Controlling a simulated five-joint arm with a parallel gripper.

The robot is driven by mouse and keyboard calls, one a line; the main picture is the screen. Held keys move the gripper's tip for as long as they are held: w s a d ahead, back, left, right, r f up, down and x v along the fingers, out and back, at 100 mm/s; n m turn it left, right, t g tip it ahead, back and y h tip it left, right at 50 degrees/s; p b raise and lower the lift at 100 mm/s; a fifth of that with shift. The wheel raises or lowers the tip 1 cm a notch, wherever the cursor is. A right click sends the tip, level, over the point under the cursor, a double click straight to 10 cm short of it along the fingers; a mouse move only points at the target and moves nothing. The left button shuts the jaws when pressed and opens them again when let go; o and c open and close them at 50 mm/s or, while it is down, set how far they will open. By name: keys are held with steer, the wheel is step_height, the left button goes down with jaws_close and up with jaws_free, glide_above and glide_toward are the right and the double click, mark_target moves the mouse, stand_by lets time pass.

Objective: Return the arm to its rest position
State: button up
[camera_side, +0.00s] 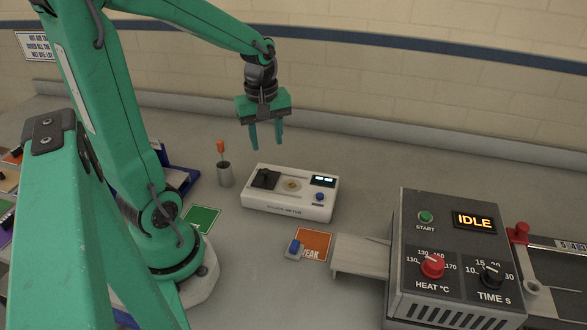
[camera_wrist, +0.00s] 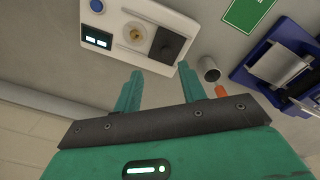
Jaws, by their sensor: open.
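My green arm reaches over the bench from the left in the side view. My gripper (camera_side: 266,148) hangs with its fingers pointing down, above and behind the white instrument. Its two green fingers are apart with nothing between them. In the wrist view my gripper (camera_wrist: 160,82) also shows open and empty. The white instrument (camera_side: 289,208) has a display, a blue button and a small round brownish piece on its top. It also shows at the top of the wrist view (camera_wrist: 118,38).
A grey cup (camera_side: 225,175) with an orange-handled tool stands left of the instrument. The dryer (camera_side: 450,250) reads IDLE at right. A blue holder (camera_side: 182,181) stands behind my base.

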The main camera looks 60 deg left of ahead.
steer(key=s+d+r+m+t, duration=0.5)
steer(key=d+r+m, duration=0.3)
steer(key=m, duration=0.8)
steer(key=shift+d+r, duration=0.2)
steer(key=shift+d, duration=1.65)
steer(key=shift+s, duration=0.1)
steer(key=o, duration=1.3)
steer(key=shift+d+r+n, duration=0.25)
steer(key=shift+r+n, duration=0.05)
steer(key=shift+r, duration=0.05)
steer(key=w+d+r+n+g, duration=0.2)
steer(key=d+r+n+g, duration=0.3)
steer(key=n, duration=0.3)
steer(key=shift+d+r+g, duration=0.3)
steer(key=shift+d+r, duration=0.3)
steer(key=shift+r, duration=0.25)
